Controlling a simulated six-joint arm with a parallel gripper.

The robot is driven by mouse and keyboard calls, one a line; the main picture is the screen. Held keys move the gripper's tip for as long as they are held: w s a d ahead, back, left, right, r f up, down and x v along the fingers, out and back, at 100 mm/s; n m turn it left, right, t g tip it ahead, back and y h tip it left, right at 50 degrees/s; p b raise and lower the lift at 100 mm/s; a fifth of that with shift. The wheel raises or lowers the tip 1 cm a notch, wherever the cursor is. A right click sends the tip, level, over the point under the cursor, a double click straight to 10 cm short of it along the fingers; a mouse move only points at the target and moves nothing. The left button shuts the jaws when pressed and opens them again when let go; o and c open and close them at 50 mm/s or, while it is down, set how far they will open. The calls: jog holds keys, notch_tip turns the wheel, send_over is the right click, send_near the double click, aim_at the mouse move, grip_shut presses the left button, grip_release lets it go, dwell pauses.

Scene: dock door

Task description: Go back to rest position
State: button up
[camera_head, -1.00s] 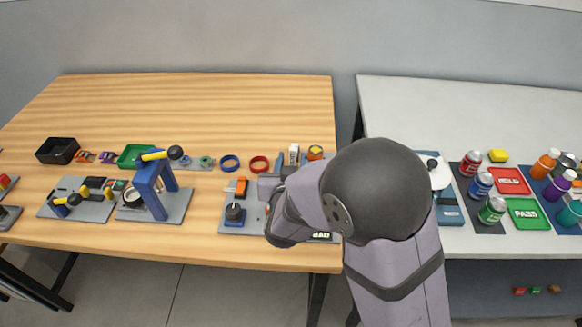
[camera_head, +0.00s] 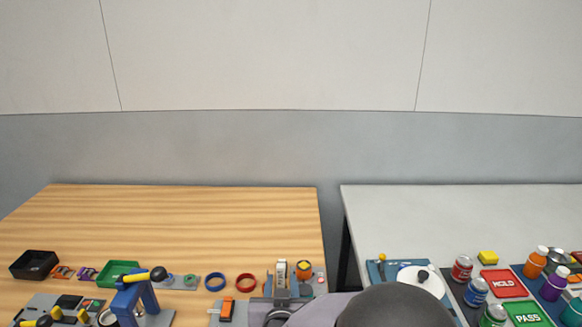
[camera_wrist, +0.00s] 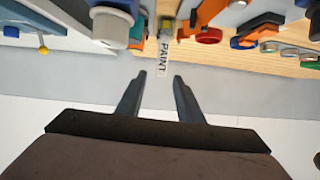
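My gripper (camera_wrist: 160,92) shows in the wrist view with its two dark fingers apart and nothing between them. Beyond the fingertips, in that upside-down view, are a label reading PAINT (camera_wrist: 163,55) and parts of the bench fixtures. In the head view my arm rises from the bottom edge, at the right end of the wooden table (camera_head: 190,215). The fingers are not visible there; the arm and the picture's lower edge hide them.
A white table (camera_head: 440,220) stands to the right across a narrow gap, with a red HOLD tray (camera_head: 500,282), a green PASS tray (camera_head: 527,315), cans and bottles. A blue lever press (camera_head: 135,300), black bin (camera_head: 34,264) and rings stand on the wooden table. Its back is clear.

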jog(key=s+d+g+p, duration=0.3)
jog(key=s+d+g, duration=0.15)
jog(key=d, duration=0.65)
jog(key=s+d+f+g, duration=0.2)
jog(key=s+d+g, duration=0.1)
jog(key=s, duration=0.7)
jog(key=s+d+f+g, duration=0.2)
jog(key=s+d+g, duration=0.2)
jog(key=s, duration=0.5)
jog(key=shift+s+g+p, duration=0.35)
jog(key=shift+g+p, duration=0.05)
jog(key=shift+g, duration=0.85)
